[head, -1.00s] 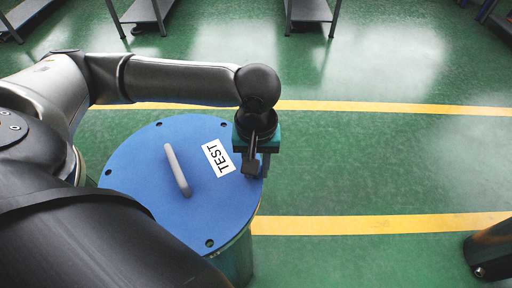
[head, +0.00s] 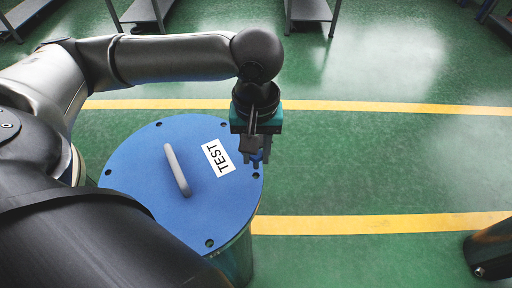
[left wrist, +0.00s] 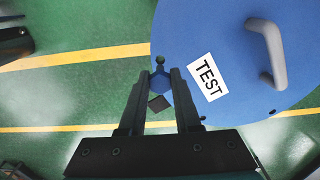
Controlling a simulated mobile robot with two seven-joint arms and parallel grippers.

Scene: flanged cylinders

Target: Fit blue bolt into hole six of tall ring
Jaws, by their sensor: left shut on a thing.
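My left gripper (head: 256,160) is shut on the blue bolt, at the right edge of the blue flanged lid. The blue bolt (left wrist: 160,83) shows between the fingertips in the left wrist view, with a hexagonal head and a small dark knob beyond it. In the head view only a little of it shows between the fingers. One rim hole (head: 256,176) lies just below the fingertips in the picture. I cannot tell which hole is number six.
The lid carries a grey handle (head: 177,170) and a white TEST label (head: 218,158). Yellow lines cross the green floor. Metal racks (head: 308,12) stand at the back.

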